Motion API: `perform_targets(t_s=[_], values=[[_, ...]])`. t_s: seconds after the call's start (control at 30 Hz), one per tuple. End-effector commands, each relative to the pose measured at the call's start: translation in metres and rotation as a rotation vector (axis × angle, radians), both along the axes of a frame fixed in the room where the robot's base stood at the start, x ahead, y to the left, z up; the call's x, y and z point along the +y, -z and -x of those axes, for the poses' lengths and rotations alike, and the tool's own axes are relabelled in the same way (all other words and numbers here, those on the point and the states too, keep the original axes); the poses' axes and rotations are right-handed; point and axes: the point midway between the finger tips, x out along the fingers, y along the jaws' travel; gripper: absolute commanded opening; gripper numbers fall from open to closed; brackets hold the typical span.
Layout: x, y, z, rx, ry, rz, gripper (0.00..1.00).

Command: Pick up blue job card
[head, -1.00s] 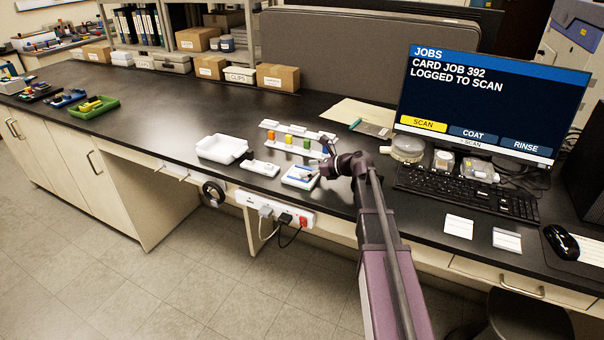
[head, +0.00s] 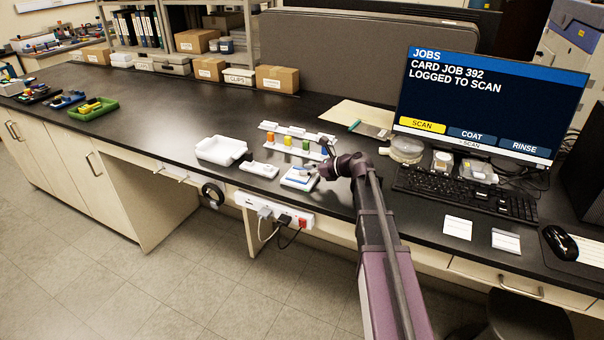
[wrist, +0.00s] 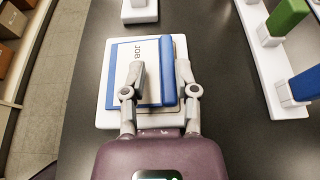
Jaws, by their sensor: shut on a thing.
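The blue job card (wrist: 148,49) is a white card with a blue border, a raised blue strip and the letters "JOB". In the wrist view it lies over a white pad (wrist: 107,88). My gripper (wrist: 160,74) has one finger on each side of the blue strip and is shut on the card. The fingers cover part of its face. In the head view, my gripper (head: 314,171) is low over the white unit with the card (head: 299,177); the contact is too small to make out there.
A rack with coloured blocks (head: 304,146) stands just behind. A small white unit (head: 259,169) and a white tray (head: 221,150) are to the left. The monitor (head: 490,105) and keyboard (head: 468,194) are to the right. The bench's front edge is close.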

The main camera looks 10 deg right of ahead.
Motion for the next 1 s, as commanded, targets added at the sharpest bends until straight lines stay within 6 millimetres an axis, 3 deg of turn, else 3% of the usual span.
perform_targets(t_s=[0.27,0.3,0.37,0.8,1.0], values=[[0.001,0.000,0.002,0.003,-0.006,0.007,0.07],[0.001,-0.002,0.002,0.003,-0.006,0.007,0.01],[0.001,-0.004,0.002,0.003,-0.006,0.007,0.00],[0.000,-0.039,0.001,0.002,-0.002,0.003,0.00],[0.004,-0.039,0.050,0.001,-0.001,0.003,0.00]])
